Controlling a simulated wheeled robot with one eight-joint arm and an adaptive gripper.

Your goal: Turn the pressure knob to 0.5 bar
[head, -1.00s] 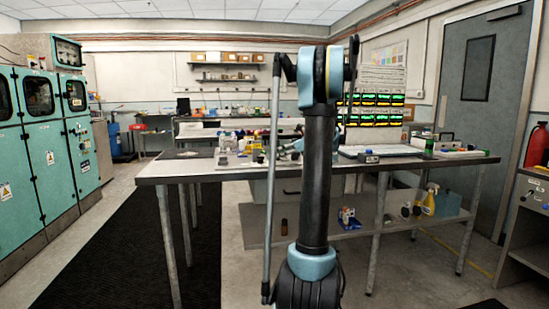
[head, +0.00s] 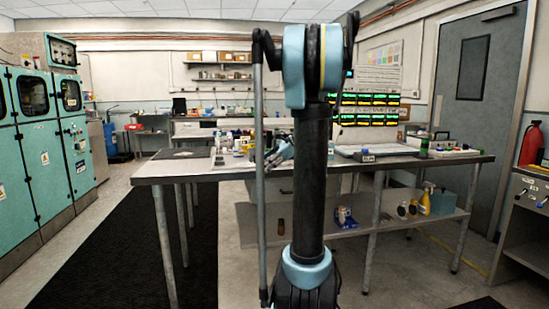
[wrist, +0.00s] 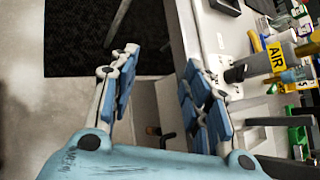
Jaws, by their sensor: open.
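My gripper (wrist: 160,65) is open and empty in the wrist view, its two blue-padded fingers spread over the floor and the front edge of the bench. To the right of its right finger, a grey round knob-like part (wrist: 235,73) stands out over the bench top, beside a yellow label reading AIR (wrist: 275,57). It lies outside the jaws; any scale or setting on it cannot be read. In the head view my gripper (head: 279,154) shows small over the bench items, partly hidden by my arm.
The bench (head: 200,172) carries crowded small items around my gripper and a flat tray-like device (head: 375,152) at right. A dark mat (head: 130,250) and open floor lie at left. Teal cabinets (head: 45,150) stand at far left.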

